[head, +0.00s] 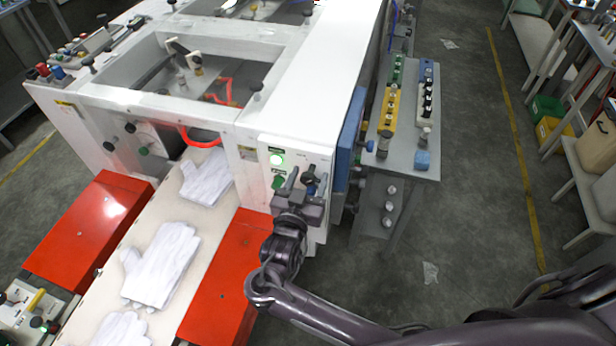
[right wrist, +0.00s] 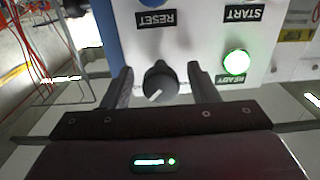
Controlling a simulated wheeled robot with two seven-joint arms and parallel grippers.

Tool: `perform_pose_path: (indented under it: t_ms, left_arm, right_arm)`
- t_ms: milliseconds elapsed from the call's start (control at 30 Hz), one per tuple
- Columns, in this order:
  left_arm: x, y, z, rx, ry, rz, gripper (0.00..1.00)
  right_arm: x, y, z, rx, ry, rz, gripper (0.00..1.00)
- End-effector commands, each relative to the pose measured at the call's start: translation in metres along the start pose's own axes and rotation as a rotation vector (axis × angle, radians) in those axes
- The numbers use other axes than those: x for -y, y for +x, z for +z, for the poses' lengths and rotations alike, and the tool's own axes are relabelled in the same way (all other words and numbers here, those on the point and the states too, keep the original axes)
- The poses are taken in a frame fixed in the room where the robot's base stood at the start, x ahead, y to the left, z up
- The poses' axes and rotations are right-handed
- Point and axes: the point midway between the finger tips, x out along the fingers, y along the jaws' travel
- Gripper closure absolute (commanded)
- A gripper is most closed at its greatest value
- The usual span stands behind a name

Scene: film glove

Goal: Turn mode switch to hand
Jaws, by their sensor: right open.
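The mode switch (right wrist: 160,82) is a black rotary knob with a white pointer line on the white control panel. The pointer slants in the right wrist view, and the position labels are hidden or too small to read. My right gripper (right wrist: 160,72) is open, with one finger on each side of the knob. I cannot tell whether either finger touches it. In the head view the right gripper (head: 307,182) is at the machine's front panel (head: 270,145), partly covering the controls. My left gripper is not in view.
A lit green READY light (right wrist: 236,62) sits beside the knob, with START (right wrist: 238,2) and RESET (right wrist: 155,3) buttons near it. White gloves (head: 160,265) lie on a belt between red covers (head: 90,235). A grey side table (head: 405,150) stands right of the machine.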

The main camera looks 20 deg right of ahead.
Motion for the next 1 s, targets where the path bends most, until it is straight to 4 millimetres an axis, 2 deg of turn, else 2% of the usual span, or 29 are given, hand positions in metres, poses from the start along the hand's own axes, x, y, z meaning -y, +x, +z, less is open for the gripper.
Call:
perform_pose_path:
  t_ms: [100,433,767,1000]
  left_arm:
    - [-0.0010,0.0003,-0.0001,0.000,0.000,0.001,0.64]
    - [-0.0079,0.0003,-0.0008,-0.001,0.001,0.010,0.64]
    - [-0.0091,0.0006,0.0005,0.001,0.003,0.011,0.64]
    - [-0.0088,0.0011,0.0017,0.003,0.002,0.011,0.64]
  right_arm:
    - [0.0001,-0.0001,0.0002,0.000,0.000,0.000,0.46]
    - [0.0003,-0.0004,0.0000,0.000,0.000,-0.001,0.89]
    - [0.0003,-0.0004,-0.0001,0.000,-0.044,0.000,0.90]
    - [-0.0005,-0.0005,0.0000,0.001,-0.190,0.001,0.90]
